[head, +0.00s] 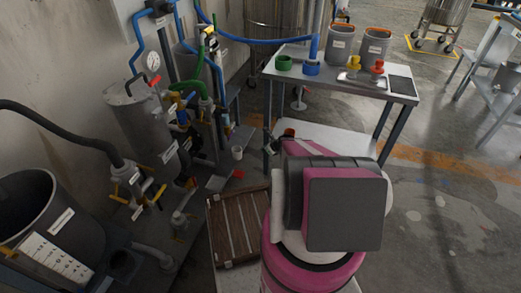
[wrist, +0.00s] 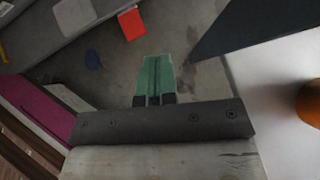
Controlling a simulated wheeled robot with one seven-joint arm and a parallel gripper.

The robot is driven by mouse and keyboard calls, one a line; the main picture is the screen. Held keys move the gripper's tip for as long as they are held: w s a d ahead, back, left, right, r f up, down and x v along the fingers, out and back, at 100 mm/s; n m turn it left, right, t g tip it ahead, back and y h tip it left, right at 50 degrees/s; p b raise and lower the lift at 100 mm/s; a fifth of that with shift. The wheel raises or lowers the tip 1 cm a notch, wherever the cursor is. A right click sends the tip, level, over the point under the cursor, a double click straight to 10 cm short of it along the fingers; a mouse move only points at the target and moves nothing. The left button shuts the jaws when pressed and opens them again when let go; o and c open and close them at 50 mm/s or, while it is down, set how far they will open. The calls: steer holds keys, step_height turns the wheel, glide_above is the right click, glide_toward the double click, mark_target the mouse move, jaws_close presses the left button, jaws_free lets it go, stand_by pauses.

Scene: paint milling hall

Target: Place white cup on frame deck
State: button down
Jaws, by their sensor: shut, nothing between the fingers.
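A small white cup (head: 237,153) stands upright on the low grey deck (head: 225,166) beside the pipework, left of my arm in the head view. I cannot make it out in the wrist view. My gripper (wrist: 155,62) has green fingers pressed together with nothing between them, pointing over grey ground. In the head view my arm's end is near the lower shelf of the table, to the right of the cup and apart from it; the fingers are mostly hidden there.
A steel table (head: 345,85) with buckets, coloured fittings and a dark plate stands beyond my arm. Pipes, valves and a grey tank (head: 135,120) crowd the left. A slatted wooden surface (head: 238,228) is near me. A red piece (head: 239,174) lies near the cup. Floor at right is open.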

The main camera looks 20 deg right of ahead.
glide_toward(240, 154)
step_height(240, 154, down, 5)
steer(key=shift+w+a+r, duration=0.25)
steer(key=shift+w+a, duration=0.85)
steer(key=shift+a, duration=0.05)
steer(key=shift+w+a, duration=0.45)
steer(key=shift+w, duration=0.1)
steer(key=w+a, duration=0.2)
steer(key=shift+w+a, duration=0.2)
steer(key=shift+w, duration=0.2)
steer(key=shift+s, duration=0.1)
